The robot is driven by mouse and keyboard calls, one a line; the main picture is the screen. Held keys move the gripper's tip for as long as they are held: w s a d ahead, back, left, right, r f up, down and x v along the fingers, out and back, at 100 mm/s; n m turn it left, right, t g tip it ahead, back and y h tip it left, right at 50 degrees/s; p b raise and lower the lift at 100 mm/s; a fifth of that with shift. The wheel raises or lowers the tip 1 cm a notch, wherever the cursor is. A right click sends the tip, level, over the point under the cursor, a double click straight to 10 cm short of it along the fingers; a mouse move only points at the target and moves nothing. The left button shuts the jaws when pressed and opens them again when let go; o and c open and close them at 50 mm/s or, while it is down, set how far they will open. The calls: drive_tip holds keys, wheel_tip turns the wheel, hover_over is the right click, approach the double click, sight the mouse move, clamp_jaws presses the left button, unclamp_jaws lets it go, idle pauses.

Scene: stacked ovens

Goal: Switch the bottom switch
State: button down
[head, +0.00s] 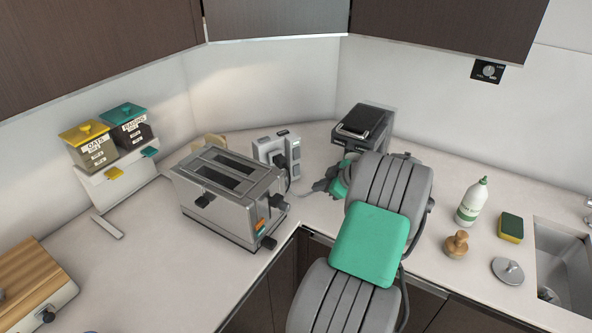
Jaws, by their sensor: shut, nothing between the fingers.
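A small grey-and-white socket block (268,149) stands on the counter behind the toaster, with a dark plug and cable at its front. Small switch-like details show on its right side, but I cannot make out which is the bottom switch or how it is set. My gripper (312,190) is shut and empty. It points left, just right of the block and apart from the toaster. My arm hides part of the counter behind it; whether the fingertips touch the cable is unclear.
A silver toaster (226,190) stands left of the block. A black appliance (363,126) is close behind my wrist. A white bottle (471,202), a wooden knob-like item (456,244) and a sponge (510,228) stand right, near the sink (562,262).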

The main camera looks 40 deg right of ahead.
approach(296, 176)
drive_tip(key=f, duration=0.1)
drive_tip(key=w+f, duration=0.2)
drive_tip(key=f, duration=0.1)
drive_tip(key=shift+w+a, duration=0.2)
drive_tip(key=shift+a, duration=0.05)
drive_tip(key=shift+w+d+r+b, duration=0.1)
drive_tip(key=shift+w+b, duration=0.2)
drive_tip(key=shift+w, duration=0.2)
idle(1.3)
drive_tip(key=shift+w+b, duration=0.35)
drive_tip(key=shift+b, duration=0.15)
drive_tip(key=shift+w, duration=0.25)
idle(0.3)
drive_tip(key=shift+s+b, duration=0.15)
drive_tip(key=shift+b, duration=0.2)
drive_tip(key=shift+s, duration=0.3)
